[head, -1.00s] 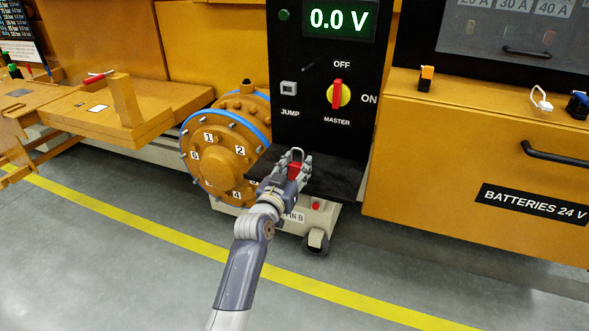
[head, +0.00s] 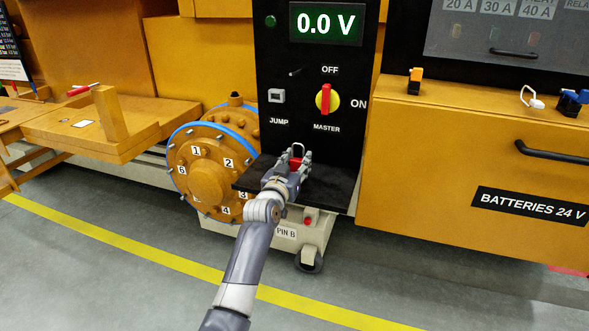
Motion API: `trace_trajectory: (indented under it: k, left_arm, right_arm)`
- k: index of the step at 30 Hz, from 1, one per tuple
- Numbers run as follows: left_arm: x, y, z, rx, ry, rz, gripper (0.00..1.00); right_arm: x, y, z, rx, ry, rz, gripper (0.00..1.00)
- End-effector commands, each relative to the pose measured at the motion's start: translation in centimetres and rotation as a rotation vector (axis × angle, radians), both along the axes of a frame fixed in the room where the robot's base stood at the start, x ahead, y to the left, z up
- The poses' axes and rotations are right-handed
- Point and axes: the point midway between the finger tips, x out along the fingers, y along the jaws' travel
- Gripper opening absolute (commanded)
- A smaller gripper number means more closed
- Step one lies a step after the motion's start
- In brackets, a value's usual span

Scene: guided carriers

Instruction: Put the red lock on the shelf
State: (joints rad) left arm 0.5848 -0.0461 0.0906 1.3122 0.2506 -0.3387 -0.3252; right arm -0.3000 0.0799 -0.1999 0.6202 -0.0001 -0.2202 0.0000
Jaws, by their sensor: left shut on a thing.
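The red lock (head: 296,161) has a red body and a pale metal shackle that points up. My left gripper (head: 294,166) is shut on the lock's body, and its fingers hide part of it. Lock and gripper are over the black shelf (head: 328,188) at the foot of the black panel. I cannot tell whether the lock touches the shelf. My right gripper is not in view.
The black panel (head: 304,105) with a red and yellow master switch (head: 326,99) rises behind the shelf. A numbered orange flange (head: 205,178) stands left of the shelf. The orange battery box (head: 420,160) is close on the right.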

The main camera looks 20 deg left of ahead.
Motion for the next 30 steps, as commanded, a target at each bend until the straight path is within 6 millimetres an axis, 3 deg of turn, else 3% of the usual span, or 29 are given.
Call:
trace_trajectory:
  k: [30]
  left_arm:
    - [0.3, 0.0, -1.0, 0.000, 0.000, 0.000, 0.11]
  right_arm:
    - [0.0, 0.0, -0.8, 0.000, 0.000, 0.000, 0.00]
